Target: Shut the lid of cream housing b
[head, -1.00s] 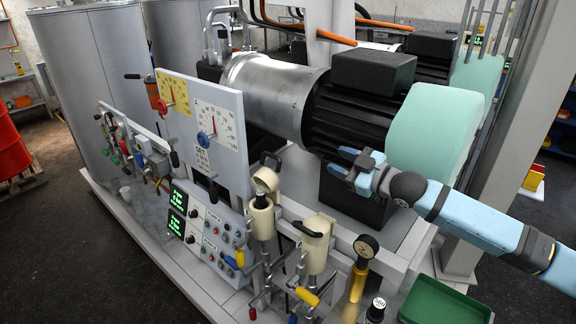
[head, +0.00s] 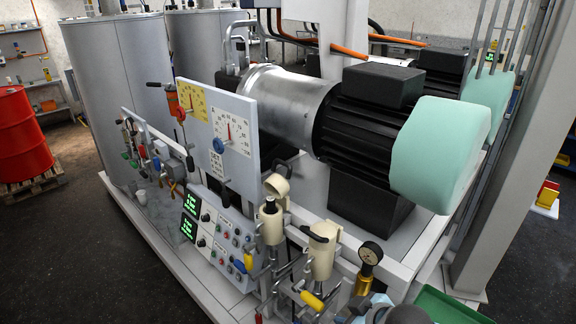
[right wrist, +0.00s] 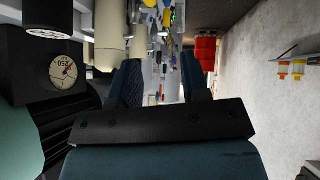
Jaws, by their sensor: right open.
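Two cream housings stand at the front of the skid in the head view; I cannot read which is b. The left cream housing (head: 272,228) has its cream lid (head: 277,187) tilted up, with a dark-topped part showing in its mouth. My right gripper (head: 366,303) is low at the bottom edge, right of and below the right housing, partly cut off. In the right wrist view its fingers (right wrist: 157,78) are open and empty, with a cream housing (right wrist: 110,36) beyond the left finger. My left gripper is not seen.
A brass-bodied gauge (head: 371,254) stands between the right housing and a green tray (head: 448,306). The gauge shows again in the right wrist view (right wrist: 66,71). Pipes and a yellow handle (head: 312,299) crowd below the housings. A large motor (head: 380,125) stands behind.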

